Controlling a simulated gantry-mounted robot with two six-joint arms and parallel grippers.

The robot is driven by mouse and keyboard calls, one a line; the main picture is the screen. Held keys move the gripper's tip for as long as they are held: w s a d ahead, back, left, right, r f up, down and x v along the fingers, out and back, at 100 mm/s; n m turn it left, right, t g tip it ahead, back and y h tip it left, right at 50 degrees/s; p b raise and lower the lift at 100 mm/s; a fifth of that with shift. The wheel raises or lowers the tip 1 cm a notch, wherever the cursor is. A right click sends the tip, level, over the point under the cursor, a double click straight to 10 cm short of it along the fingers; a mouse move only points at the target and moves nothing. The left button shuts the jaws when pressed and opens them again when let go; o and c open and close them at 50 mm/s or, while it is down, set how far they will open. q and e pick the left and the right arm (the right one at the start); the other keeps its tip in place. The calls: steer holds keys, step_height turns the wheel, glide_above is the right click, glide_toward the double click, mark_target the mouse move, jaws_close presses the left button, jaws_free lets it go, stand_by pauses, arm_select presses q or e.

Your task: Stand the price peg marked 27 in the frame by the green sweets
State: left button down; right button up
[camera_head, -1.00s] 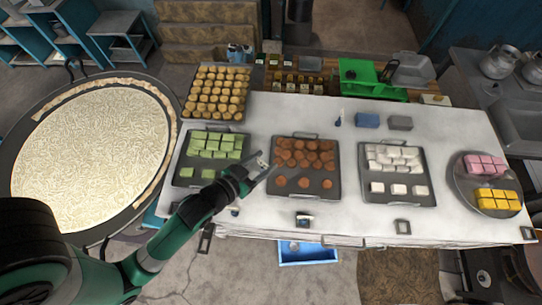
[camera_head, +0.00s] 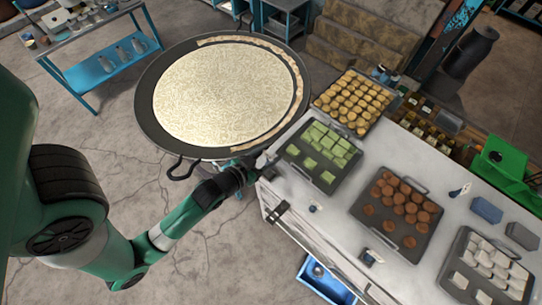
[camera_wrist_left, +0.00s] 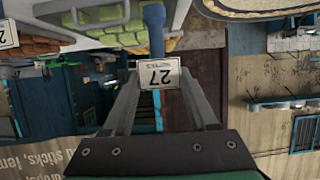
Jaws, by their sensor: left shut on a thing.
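My left gripper (camera_head: 260,166) is at the near left corner of the white table, beside the tray of green sweets (camera_head: 322,146). It is shut on the price peg (camera_wrist_left: 158,75), whose white plate reads 27 upside down in the left wrist view, with its blue part (camera_wrist_left: 154,25) pointing up. The green sweets also show in the wrist view (camera_wrist_left: 100,15). A dark bracket-like piece (camera_head: 277,212) sits at the table's near edge; I cannot tell if it is the frame. My right gripper is out of view.
A tray of brown sweets (camera_head: 404,207) and a tray of white sweets (camera_head: 484,270) lie further right. A large round pan (camera_head: 226,92) stands left of the table. A tray of yellow pieces (camera_head: 354,101) is behind the green sweets. A blue bin (camera_head: 325,283) is below the edge.

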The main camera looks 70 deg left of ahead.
arm_select(q)
steer(key=shift+f+b, duration=3)
steer(key=shift+f, duration=0.25)
steer(key=shift+f, duration=0.15)
steer(key=shift+c, duration=0.5)
jaws_free()
steer(key=shift+s+d, duration=0.1)
steer(key=shift+s, duration=0.05)
steer(key=b+v, duration=0.1)
steer(key=v, duration=1)
steer(key=shift+s, duration=0.15)
